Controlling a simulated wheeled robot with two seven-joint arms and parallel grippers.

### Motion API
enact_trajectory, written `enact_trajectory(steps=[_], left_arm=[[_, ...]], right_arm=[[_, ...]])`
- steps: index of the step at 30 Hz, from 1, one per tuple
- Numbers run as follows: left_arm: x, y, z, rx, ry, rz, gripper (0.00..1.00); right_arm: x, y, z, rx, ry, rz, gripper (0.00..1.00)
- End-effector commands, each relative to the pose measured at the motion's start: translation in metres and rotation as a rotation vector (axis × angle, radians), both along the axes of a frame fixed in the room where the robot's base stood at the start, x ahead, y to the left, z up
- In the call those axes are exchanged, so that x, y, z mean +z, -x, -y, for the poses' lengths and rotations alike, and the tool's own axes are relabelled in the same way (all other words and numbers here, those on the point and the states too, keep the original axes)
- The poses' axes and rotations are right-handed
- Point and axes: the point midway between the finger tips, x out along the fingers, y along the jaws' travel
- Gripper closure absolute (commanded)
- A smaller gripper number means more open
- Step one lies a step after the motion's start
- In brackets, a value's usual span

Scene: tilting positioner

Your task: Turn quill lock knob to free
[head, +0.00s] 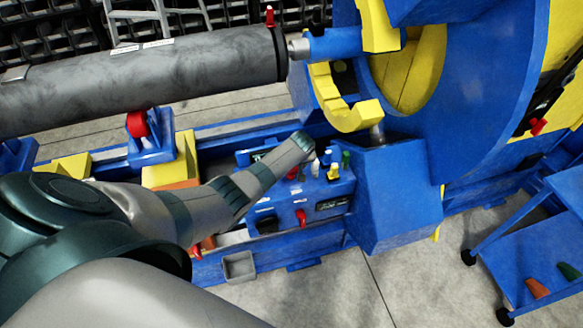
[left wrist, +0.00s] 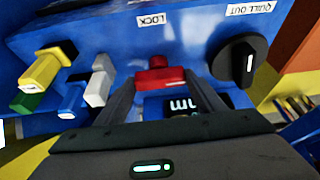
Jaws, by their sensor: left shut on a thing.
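The red lock knob (left wrist: 157,76) sits below a white LOCK label (left wrist: 150,20) on the blue control panel (left wrist: 205,28) in the left wrist view. My left gripper (left wrist: 160,92) is shut on this red knob, with one dark finger on each side. The fingers cover part of the knob, and I cannot read which way it is turned. In the head view my left arm reaches the panel (head: 333,214) beside the big blue machine, and the gripper's tips are hidden. My right gripper is not in view.
A black rotary knob (left wrist: 240,60) stands right of the red knob, near a QUILL OUT label (left wrist: 252,8). Yellow (left wrist: 45,68), white (left wrist: 100,80) and blue (left wrist: 73,95) levers stand close on the left. A grey cylinder (head: 150,75) lies behind my arm.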

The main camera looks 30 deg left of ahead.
Motion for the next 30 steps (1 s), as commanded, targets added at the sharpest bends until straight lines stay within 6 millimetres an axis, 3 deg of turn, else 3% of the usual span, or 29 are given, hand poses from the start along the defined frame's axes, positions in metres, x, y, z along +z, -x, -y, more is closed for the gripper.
enact_trajectory(steps=[6, 7, 9, 22, 30], left_arm=[[0.001, -0.001, -0.001, 0.003, -0.001, 0.002, 0.60], [0.001, -0.001, -0.001, 0.002, 0.000, 0.003, 0.33], [0.001, -0.001, -0.001, 0.002, 0.000, 0.003, 0.19], [0.003, 0.000, 0.000, 0.000, 0.001, 0.002, 0.19], [0.018, 0.003, 0.005, 0.000, 0.001, 0.002, 0.19]], right_arm=[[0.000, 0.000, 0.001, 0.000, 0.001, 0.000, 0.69], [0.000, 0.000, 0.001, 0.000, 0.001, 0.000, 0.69], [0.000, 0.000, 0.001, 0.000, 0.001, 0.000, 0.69], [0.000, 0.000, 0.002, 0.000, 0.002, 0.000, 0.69], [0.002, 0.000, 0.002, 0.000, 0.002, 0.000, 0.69]])
